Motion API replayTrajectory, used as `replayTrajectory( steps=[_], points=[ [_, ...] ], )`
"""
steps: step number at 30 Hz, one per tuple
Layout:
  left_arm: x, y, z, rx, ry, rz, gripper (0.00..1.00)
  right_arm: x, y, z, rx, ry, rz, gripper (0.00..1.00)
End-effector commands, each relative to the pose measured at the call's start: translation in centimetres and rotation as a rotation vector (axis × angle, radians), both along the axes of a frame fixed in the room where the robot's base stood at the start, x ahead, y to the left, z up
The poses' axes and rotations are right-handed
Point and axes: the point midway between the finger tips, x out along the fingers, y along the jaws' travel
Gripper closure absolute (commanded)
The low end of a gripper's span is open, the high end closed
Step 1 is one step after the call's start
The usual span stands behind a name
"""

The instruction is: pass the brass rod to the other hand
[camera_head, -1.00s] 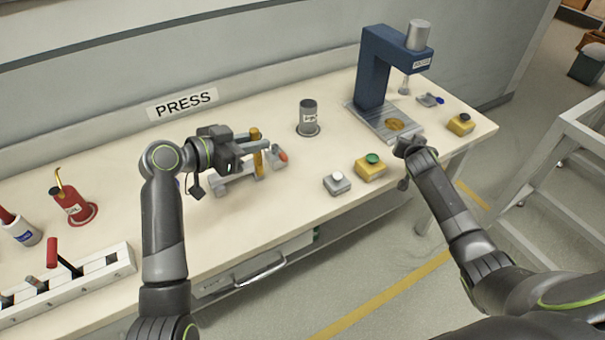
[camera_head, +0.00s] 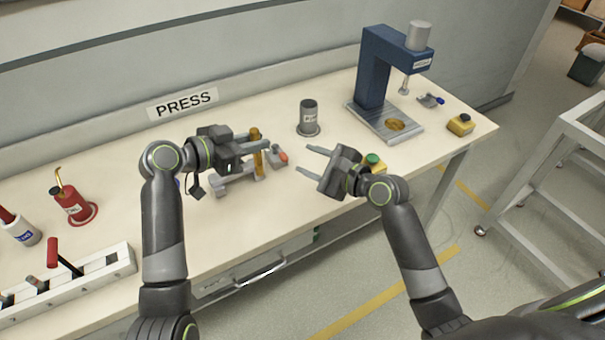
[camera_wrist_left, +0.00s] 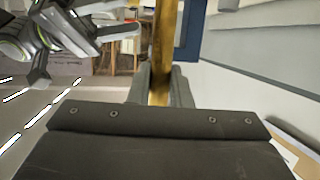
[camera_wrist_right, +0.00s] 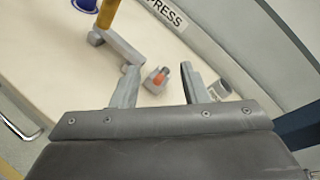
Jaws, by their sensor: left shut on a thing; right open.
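The brass rod (camera_head: 256,140) stands upright in the jaws of my left gripper (camera_head: 257,155), over the bench left of centre. In the left wrist view the rod (camera_wrist_left: 163,45) runs upright between the fingers. My right gripper (camera_head: 304,158) is open and empty, a short way right of the rod, with its fingers pointing left towards it. In the right wrist view the rod (camera_wrist_right: 107,14) shows at the upper left, apart from the right fingers. The part of the rod between the left jaws is hidden.
A grey fixture with an orange-red tip (camera_head: 280,158) lies between the grippers. A grey canister (camera_head: 308,115) stands behind them. The blue press (camera_head: 373,75) stands at the right, and a green-button box (camera_head: 373,161) is beside my right gripper. Red-handled levers (camera_head: 65,258) are at the left.

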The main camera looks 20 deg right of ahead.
Motion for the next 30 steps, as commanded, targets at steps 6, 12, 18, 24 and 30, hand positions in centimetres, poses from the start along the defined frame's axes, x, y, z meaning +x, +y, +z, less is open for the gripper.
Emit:
replayTrajectory(
  steps=[6,12,18,24,30],
  points=[
    [0.0,0.0,0.1,-0.001,-0.001,0.000,1.00,-4.7,3.1,2.2,0.451,0.162,0.043,0.60],
    [0.0,0.0,0.0,-0.001,0.000,0.000,1.00,-6.5,4.1,3.5,0.639,0.240,0.070,0.60],
    [0.0,0.0,0.0,-0.001,-0.001,0.000,1.00,-5.6,5.3,3.7,0.669,0.250,0.075,0.60],
    [0.0,0.0,0.1,-0.001,-0.001,0.000,1.00,-2.8,7.7,3.8,0.668,0.250,0.075,0.60],
    [0.0,0.0,0.1,-0.001,-0.001,0.000,1.00,-0.1,10.2,3.7,0.665,0.251,0.074,0.60]
  ],
)
